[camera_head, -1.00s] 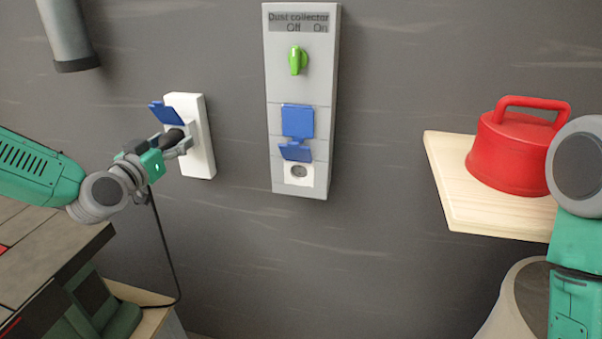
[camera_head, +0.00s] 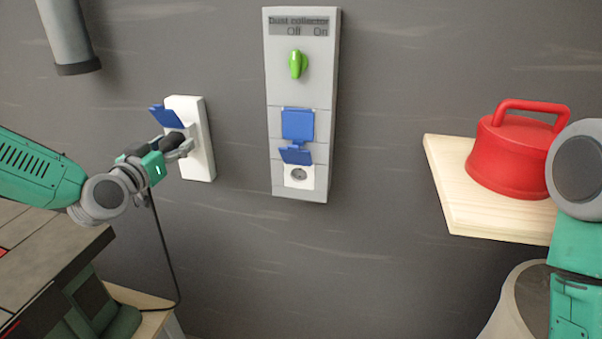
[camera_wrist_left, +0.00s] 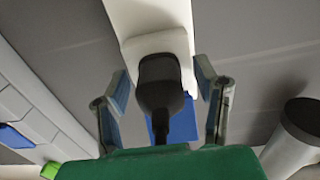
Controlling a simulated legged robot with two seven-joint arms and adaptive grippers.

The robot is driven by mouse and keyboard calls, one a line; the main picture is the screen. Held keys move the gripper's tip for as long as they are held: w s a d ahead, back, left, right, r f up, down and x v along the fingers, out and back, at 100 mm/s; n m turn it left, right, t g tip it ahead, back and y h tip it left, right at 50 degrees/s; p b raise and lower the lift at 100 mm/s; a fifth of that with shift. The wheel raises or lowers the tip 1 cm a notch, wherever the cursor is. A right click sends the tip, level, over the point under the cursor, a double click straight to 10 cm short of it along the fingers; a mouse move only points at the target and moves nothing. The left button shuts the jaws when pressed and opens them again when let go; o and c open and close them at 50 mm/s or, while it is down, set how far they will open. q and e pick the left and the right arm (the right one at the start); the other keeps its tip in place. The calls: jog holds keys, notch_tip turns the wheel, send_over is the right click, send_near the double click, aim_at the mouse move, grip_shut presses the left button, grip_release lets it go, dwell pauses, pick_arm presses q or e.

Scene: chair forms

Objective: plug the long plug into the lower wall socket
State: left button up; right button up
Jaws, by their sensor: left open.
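The black plug (camera_head: 171,140) sits at the white wall box (camera_head: 203,150) on the left, its body sticking out below a raised blue lid (camera_head: 166,116). A dark cord hangs down from it. My left gripper (camera_head: 178,150) is at the plug. The left wrist view shows the plug (camera_wrist_left: 160,84) between the two fingers, with gaps on both sides, so the gripper (camera_wrist_left: 162,92) is open around it. The lower wall socket (camera_head: 298,176) is on the grey panel, its blue flap (camera_head: 296,155) raised and its round face bare. My right gripper is out of view.
The grey panel (camera_head: 283,90) has a green knob (camera_head: 298,64) and a closed blue lid (camera_head: 298,124) above the lower socket. A wooden shelf (camera_head: 455,195) with a red container (camera_head: 510,158) juts out at right. A grey pipe (camera_head: 68,35) hangs at upper left. Wall between box and panel is clear.

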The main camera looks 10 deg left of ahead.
pick_arm(q)
grip_shut()
jog(key=shift+s, duration=0.15)
jog(key=shift+s, duration=0.15)
jog(key=shift+s+a+p, duration=0.1)
jog(key=shift+s+p, duration=0.25)
jog(key=shift+s, duration=0.55)
jog(key=shift+s+a+p, duration=0.15)
jog(key=shift+s+p, duration=0.4)
jog(key=shift+s, duration=1.2)
